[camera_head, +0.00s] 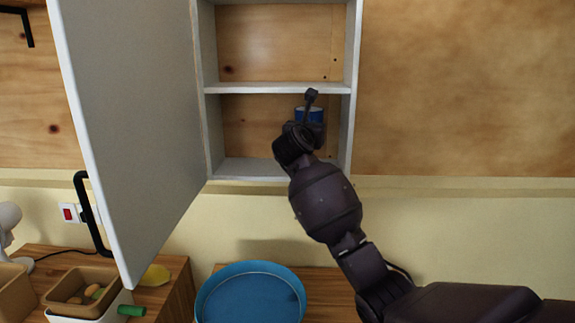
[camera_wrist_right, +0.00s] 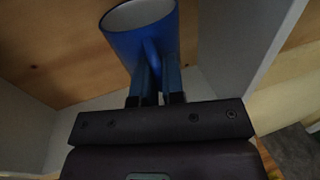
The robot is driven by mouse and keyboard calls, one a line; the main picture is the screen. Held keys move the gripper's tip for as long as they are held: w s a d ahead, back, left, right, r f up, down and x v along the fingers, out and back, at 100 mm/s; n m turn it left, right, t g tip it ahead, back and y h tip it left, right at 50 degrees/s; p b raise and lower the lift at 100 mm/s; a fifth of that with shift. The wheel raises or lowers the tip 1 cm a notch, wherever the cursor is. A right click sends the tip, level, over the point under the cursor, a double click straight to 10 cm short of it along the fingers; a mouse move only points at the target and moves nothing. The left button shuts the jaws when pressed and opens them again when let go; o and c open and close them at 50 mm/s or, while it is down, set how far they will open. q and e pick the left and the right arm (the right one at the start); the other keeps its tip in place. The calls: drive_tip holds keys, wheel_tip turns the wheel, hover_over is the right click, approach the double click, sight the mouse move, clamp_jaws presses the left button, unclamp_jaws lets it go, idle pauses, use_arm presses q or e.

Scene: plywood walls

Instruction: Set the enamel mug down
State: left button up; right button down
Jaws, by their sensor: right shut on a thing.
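The enamel mug is blue with a white inside; in the wrist view its blue side (camera_wrist_right: 148,42) fills the top middle. In the head view only its upper part (camera_head: 312,114) shows behind my right gripper (camera_head: 305,128), inside the lower compartment of the open wall cabinet (camera_head: 214,130). My right gripper's fingers (camera_wrist_right: 156,82) are shut on the mug, apparently at its handle. The mug looks raised above the cabinet's bottom board (camera_head: 245,168), but its base is hidden, so I cannot tell the gap. My left gripper is out of view.
A shelf board (camera_head: 270,88) lies just above the mug, and the cabinet's right side wall (camera_head: 347,120) is close. The white door (camera_head: 130,120) stands open at left. Bottom-left of the compartment looks empty. Below are a blue round tray (camera_head: 250,300) and a bin (camera_head: 80,290).

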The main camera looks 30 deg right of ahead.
drive_tip(key=shift+f+p, duration=0.3)
drive_tip(key=shift+f, duration=4.45)
drive_tip(key=shift+f, duration=0.15)
drive_tip(key=c, duration=1.2)
unclamp_jaws()
